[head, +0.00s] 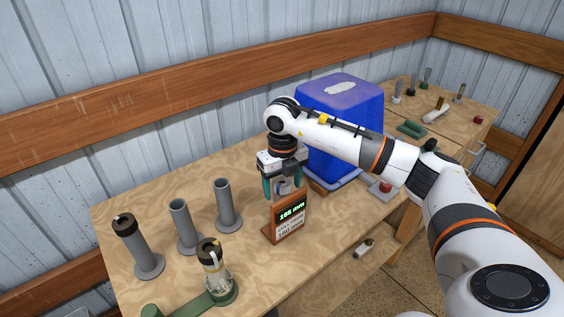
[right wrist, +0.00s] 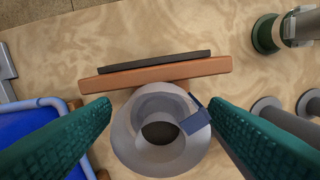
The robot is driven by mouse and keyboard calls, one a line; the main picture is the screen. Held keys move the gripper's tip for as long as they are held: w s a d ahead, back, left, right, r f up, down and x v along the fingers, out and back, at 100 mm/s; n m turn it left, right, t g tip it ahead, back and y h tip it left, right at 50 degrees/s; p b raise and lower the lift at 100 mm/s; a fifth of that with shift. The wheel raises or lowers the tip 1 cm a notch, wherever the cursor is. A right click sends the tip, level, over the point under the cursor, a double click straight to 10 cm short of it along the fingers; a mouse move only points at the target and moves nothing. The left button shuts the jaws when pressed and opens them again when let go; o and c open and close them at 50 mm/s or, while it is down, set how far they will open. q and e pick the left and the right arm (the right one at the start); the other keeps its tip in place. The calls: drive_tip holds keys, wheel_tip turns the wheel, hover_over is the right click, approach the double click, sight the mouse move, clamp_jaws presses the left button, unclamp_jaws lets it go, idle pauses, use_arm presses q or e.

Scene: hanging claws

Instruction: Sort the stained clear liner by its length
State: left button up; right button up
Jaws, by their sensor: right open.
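A clear, greyish tubular liner (right wrist: 160,128) stands upright in the right wrist view, with a dark opening at its middle and a blue tab at its right side. Any stain is not clear to me. My right gripper (head: 282,188) points down behind the wooden display stand (head: 286,220), which reads 165 mm on top. Its teal fingers are open; in the right wrist view the gripper (right wrist: 158,112) has one finger on each side of the liner, seemingly without gripping it. In the head view the stand and fingers mostly hide the liner. My left gripper is not in view.
Three grey tubes (head: 185,228) stand at the left, one with a dark cap. A green holder (head: 222,292) with a capped clear piece is at the front. A blue bin (head: 345,120) stands close behind my right arm. A side table (head: 465,125) holds small items.

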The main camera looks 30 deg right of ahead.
wheel_tip(320, 180, down, 2)
drive_tip(key=shift+f+p, duration=0.1)
drive_tip(key=shift+p, duration=0.2)
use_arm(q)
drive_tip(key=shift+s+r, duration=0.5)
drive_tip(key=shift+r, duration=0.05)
use_arm(e)
drive_tip(key=shift+f, duration=0.6)
clamp_jaws()
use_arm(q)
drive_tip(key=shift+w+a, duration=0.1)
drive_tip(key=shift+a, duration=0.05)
use_arm(e)
drive_tip(key=shift+r, duration=0.1)
use_arm(q)
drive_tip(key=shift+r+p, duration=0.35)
drive_tip(key=shift+p, duration=0.05)
use_arm(e)
drive_tip(key=shift+r, duration=0.55)
